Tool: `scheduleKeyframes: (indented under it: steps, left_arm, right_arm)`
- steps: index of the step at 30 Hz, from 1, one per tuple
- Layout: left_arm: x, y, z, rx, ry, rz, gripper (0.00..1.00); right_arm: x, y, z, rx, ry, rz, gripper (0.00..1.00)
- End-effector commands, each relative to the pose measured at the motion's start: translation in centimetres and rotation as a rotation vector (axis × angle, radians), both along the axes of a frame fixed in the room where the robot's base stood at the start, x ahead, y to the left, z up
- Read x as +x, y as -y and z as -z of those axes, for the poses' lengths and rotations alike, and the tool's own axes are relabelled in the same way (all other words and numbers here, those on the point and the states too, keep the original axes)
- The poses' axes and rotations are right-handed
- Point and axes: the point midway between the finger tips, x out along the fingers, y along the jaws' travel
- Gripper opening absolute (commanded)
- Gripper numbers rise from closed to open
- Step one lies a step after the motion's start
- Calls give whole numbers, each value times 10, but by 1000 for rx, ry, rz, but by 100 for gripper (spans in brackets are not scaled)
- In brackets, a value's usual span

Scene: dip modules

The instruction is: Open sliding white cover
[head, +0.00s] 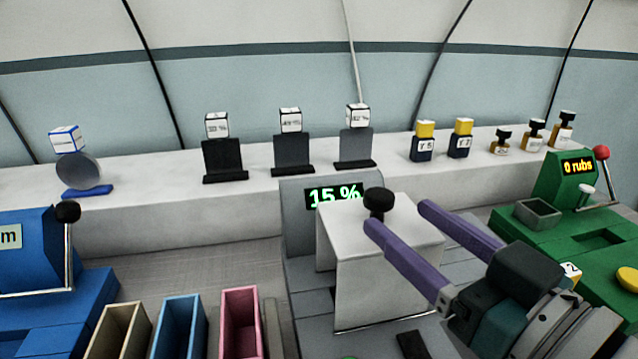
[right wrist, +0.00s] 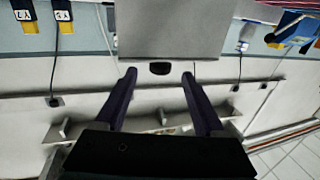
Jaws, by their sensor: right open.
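The white cover (head: 378,285) is a box-shaped lid on the grey machine (head: 300,262) in the middle of the head view. A black knob (head: 378,199) stands on its top. My right gripper (head: 397,218) has two purple fingers and reaches in from the lower right, over the cover. It is open and empty. In the right wrist view the knob (right wrist: 160,68) lies between the lines of the two fingertips (right wrist: 158,74), apart from both, near the edge of the cover (right wrist: 172,28). My left gripper is not in view.
The grey machine's display (head: 335,195) reads 15 %. A blue machine (head: 55,270) stands at left and a green machine (head: 540,225) with a red-topped lever at right. Open beige, blue and pink bins (head: 240,315) stand at front left. Blocks and small bottles line the back ledge (head: 240,215).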

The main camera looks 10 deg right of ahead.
Motion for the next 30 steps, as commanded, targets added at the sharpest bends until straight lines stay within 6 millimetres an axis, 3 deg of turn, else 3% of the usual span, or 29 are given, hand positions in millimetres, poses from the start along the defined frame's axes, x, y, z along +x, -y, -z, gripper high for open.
scheduleKeyframes:
  steps: [9,14,26,30]
  left_arm:
    - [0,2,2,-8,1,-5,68]
    - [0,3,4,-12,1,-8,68]
    - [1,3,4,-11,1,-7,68]
    - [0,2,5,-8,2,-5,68]
  right_arm:
    - [55,-17,-1,0,1,-1,71]
    - [74,-23,-1,1,0,0,71]
    - [82,-26,-1,0,-2,-1,71]
    - [82,-25,-1,0,-2,-1,56]
